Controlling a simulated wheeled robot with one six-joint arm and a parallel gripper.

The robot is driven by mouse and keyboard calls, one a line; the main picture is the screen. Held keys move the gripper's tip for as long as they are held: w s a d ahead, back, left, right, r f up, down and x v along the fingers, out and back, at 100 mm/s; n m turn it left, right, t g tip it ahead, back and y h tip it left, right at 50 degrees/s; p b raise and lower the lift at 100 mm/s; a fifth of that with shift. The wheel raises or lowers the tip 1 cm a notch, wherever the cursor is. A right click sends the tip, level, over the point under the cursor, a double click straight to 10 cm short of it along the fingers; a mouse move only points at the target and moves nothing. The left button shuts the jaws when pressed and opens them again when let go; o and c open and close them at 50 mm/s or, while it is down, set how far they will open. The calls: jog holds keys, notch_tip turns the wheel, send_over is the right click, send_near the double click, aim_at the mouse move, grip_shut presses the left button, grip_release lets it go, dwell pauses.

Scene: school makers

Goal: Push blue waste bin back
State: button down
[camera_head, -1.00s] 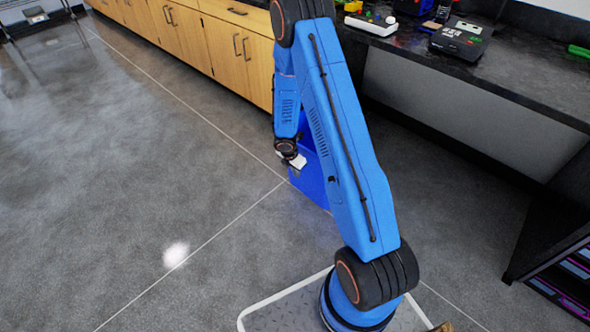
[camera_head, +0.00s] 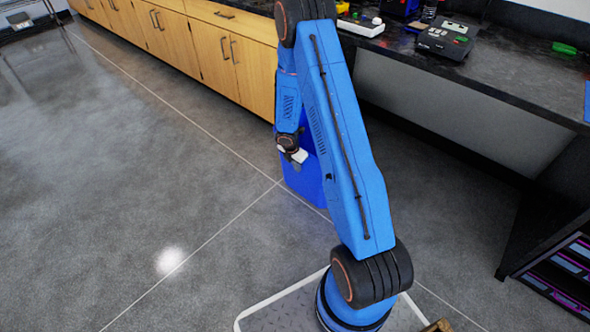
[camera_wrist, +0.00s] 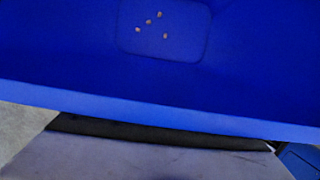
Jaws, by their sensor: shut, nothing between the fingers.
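The blue waste bin (camera_head: 304,182) stands on the floor in the head view, partly hidden behind my blue arm. My gripper (camera_head: 300,157), with a pale tip, is shut and empty at the bin's upper part, overlapping it in the picture. I cannot tell whether it touches the bin. In the wrist view the bin's blue inside (camera_wrist: 60,50) fills the upper half, with several small tan bits on its bottom. The bin's near rim crosses below. A pale grey surface lies under the rim; the fingertips cannot be made out there.
Wooden cabinets (camera_head: 187,42) line the wall behind and left of the bin. A dark counter (camera_head: 480,85) with devices on it runs to the right, with open space beneath. A dark shelf unit (camera_head: 560,240) stands at the right. The floor (camera_head: 130,160) at left is clear.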

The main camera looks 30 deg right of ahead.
jog(key=w+d, duration=0.3)
jog(key=d, duration=0.7)
jog(key=w+d, duration=0.4)
jog(key=d, duration=0.7)
jog(key=w+d, duration=0.4)
jog(key=d, duration=0.6)
jog(key=shift+w+d, duration=0.2)
jog(key=shift+a, duration=0.1)
